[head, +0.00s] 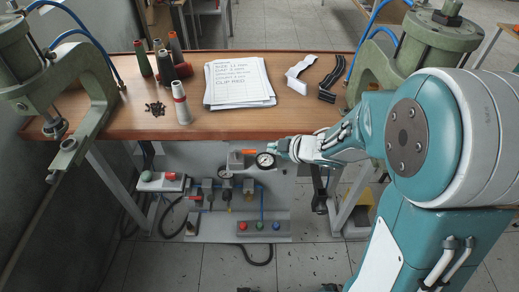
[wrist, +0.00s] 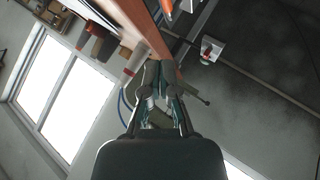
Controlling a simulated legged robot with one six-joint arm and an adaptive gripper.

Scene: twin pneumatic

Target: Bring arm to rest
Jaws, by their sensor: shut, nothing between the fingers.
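My arm reaches in from the right in the head view, bent at a large teal joint. My gripper (head: 283,147) is at its far left end, small, in front of the table's front edge and just right of the pressure gauge (head: 265,160). I cannot tell from this view whether it touches the gauge. In the wrist view my gripper (wrist: 158,72) points up the picture with its fingers together and nothing seen between them. The wooden table edge (wrist: 165,45) shows beyond the fingertips, tilted.
The wooden table (head: 190,125) holds a paper stack (head: 238,80), several cones, black bits (head: 155,108) and white (head: 299,72) and black clips (head: 330,82). Green presses stand left (head: 85,85) and right (head: 425,40). Below is a valve panel with coloured buttons (head: 260,226). The floor in front is mostly clear.

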